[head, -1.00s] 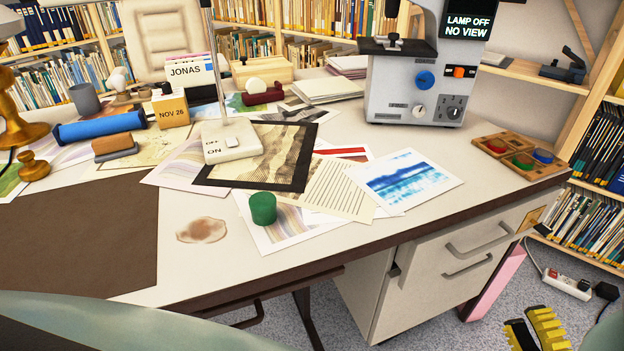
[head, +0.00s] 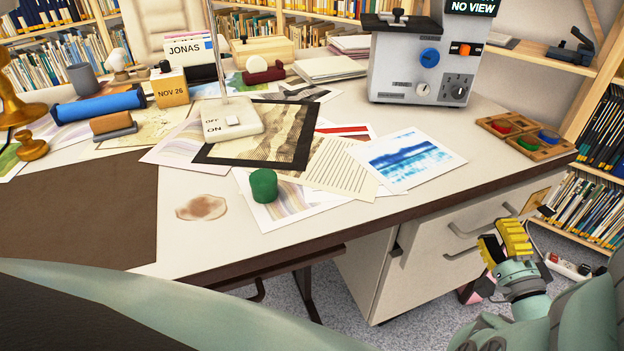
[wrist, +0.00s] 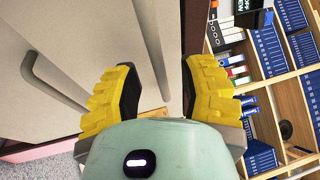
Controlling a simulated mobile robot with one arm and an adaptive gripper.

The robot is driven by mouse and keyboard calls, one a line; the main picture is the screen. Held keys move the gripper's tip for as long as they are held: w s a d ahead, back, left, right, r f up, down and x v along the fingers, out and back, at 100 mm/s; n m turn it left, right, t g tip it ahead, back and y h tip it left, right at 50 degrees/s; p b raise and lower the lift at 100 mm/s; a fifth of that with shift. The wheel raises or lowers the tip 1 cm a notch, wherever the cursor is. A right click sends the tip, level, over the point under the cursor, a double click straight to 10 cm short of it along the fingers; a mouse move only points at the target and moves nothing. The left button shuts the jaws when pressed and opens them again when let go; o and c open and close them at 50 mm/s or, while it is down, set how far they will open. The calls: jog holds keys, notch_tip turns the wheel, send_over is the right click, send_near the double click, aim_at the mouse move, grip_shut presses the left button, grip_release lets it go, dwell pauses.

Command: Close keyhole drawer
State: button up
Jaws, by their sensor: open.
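The light grey drawer unit (head: 380,275) stands under the right side of the desk. One bar handle (head: 465,232) shows on its front; a lower one is partly behind my gripper. My gripper (head: 503,243) is open, with yellow ribbed fingers, in front of the right part of the unit. In the wrist view, my open gripper (wrist: 162,90) faces the drawer fronts (wrist: 85,35). A handle (wrist: 45,80) lies left of the fingers and another (wrist: 152,50) shows between them. I see nothing held. I cannot make out a keyhole or how far any drawer stands out.
The desk top (head: 330,225) overhangs the unit and carries prints, a green cylinder (head: 263,185) and a grey machine (head: 420,70). Bookshelves (head: 595,200) stand close on the right. A power strip (head: 567,266) lies on the floor beside my gripper. Carpet (head: 400,325) is clear in front.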

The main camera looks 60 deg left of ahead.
jog(key=shift+x, duration=1.2)
jog(key=shift+s, duration=0.1)
grip_shut()
